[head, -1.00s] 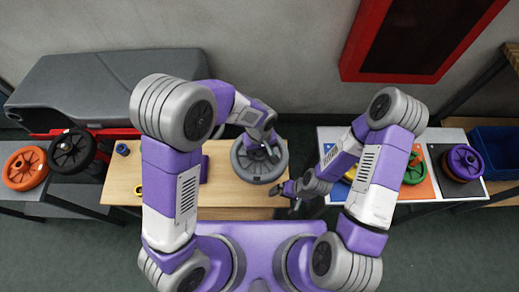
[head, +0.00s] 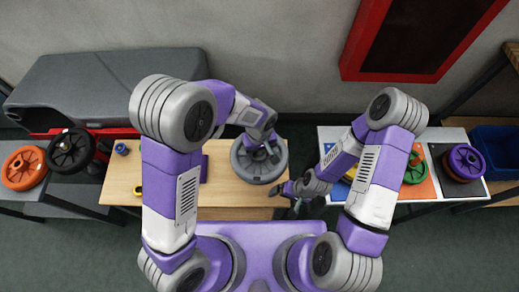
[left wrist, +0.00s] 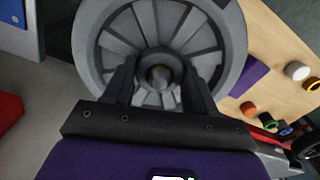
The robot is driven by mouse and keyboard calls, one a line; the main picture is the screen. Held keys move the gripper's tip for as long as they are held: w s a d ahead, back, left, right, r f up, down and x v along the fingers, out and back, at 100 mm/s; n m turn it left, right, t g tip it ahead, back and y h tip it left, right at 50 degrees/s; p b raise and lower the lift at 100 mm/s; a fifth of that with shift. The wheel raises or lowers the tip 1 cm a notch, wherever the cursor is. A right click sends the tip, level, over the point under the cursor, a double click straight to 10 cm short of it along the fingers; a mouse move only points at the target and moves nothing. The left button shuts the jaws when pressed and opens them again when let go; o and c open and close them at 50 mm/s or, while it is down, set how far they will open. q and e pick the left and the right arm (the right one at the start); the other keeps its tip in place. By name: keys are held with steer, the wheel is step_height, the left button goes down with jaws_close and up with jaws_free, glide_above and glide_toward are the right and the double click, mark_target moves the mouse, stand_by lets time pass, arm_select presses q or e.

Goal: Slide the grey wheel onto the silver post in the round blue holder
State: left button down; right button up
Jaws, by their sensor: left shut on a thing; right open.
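The grey spoked wheel (head: 240,162) is over the wooden table in the head view, below my left gripper (head: 268,153). In the left wrist view the wheel (left wrist: 98,50) fills the upper middle. My left gripper (left wrist: 158,80) is shut on its hub, with a finger on each side. A small brownish spot shows in the hub's centre; I cannot tell what it is. I cannot tell whether the wheel touches the table. My right gripper (head: 296,198) is open and empty near the wooden table's right end. I cannot make out the round blue holder or silver post.
The wooden table (head: 222,185) carries small coloured parts at its left. A white-edged board (head: 330,135) with coloured squares stands right, with a green wheel (head: 414,170) and a purple wheel (head: 464,160). An orange wheel (head: 23,168) and a black wheel (head: 70,150) lie far left.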

arm_select(q)
steer(key=shift+f+b, duration=0.35)
steer(key=shift+b, duration=0.15)
arm_select(e)
steer(key=shift+f, duration=0.55)
stand_by(0.7)
arm_select(q)
steer(key=shift+s+d+f+b, duration=0.1)
steer(key=shift+s+f+b, duration=0.2)
steer(key=shift+b, duration=0.2)
arm_select(e)
steer(key=shift+s+d+f, duration=0.1)
steer(key=shift+f, duration=0.3)
stand_by(0.8)
arm_select(q)
steer(key=shift+c, duration=1.7)
jaws_free()
steer(key=shift+o, duration=0.4)
steer(key=shift+f, duration=0.1)
steer(key=shift+w+r, duration=0.15)
steer(key=shift+r, duration=0.1)
arm_select(e)
steer(key=shift+r, duration=0.1)
